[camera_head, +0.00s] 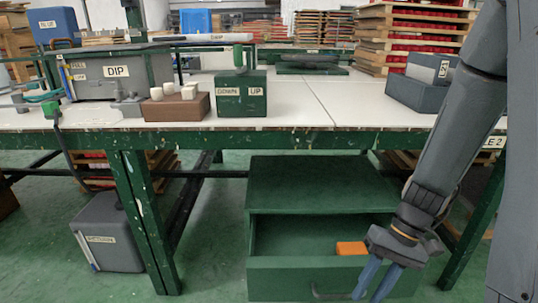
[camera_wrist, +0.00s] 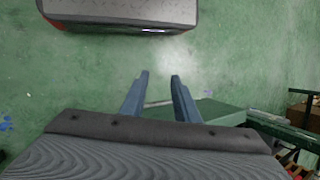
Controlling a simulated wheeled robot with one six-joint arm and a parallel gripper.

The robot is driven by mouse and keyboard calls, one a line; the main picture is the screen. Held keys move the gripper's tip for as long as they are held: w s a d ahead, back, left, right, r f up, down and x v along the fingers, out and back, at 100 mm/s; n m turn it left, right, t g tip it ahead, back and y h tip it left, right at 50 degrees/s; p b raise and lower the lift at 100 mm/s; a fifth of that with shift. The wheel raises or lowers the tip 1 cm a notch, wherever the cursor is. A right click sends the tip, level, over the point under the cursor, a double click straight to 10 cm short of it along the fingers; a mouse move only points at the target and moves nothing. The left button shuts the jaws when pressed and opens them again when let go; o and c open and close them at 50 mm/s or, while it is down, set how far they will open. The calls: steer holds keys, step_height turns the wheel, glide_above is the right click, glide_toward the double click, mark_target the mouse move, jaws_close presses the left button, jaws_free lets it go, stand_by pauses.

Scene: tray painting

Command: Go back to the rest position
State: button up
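My gripper (camera_head: 377,281) hangs at the lower right of the head view, with its two blue fingers pointing down. It is beside the right front part of the open drawer (camera_head: 285,275) of the green cabinet (camera_head: 320,185). In the wrist view my gripper (camera_wrist: 160,77) has its fingers apart, with nothing held between the tips. Part of the green cabinet or drawer (camera_wrist: 215,112) shows just right of and behind the fingers. An orange block (camera_head: 351,248) lies inside the drawer, left of my gripper.
The worktable (camera_head: 300,115) stands above the cabinet, with a green leg (camera_head: 150,225) to its left. On it are the DIP tank (camera_head: 115,80), a brown block with pale pieces (camera_head: 177,106) and a DOWN/UP box (camera_head: 242,97). A grey bin (camera_head: 107,235) is on the floor.

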steer(key=w+a+r+n+t+h, duration=0.1)
steer(key=w+a+r+t+h, duration=0.15)
steer(key=r, duration=0.25)
steer(key=w+a+r+t+h, duration=0.1)
steer(key=w+r+t+h, duration=0.15)
steer(key=r, duration=0.35)
steer(key=s+a+r+n+g+y, duration=0.1)
steer(key=s+a+r+n, duration=0.15)
steer(key=s+a, duration=0.6)
steer(key=s+a+r+n+g+y, duration=0.15)
steer(key=s+a+n, duration=0.35)
steer(key=a, duration=0.7)
steer(key=d+r+m+h+p, duration=0.1)
steer(key=d+r+m+p, duration=0.2)
steer(key=d+r+p, duration=0.7)
steer(key=s+d+r+m+h+p, duration=0.1)
steer(key=d+r+m+p, duration=0.3)
steer(key=d+r+p, duration=0.6)
step_height(320, 180, up, 7)
steer(key=p, duration=1.1)
steer(key=shift+d+t+p, duration=0.15)
steer(key=shift+t+p, duration=0.2)
steer(key=shift+p, duration=0.05)
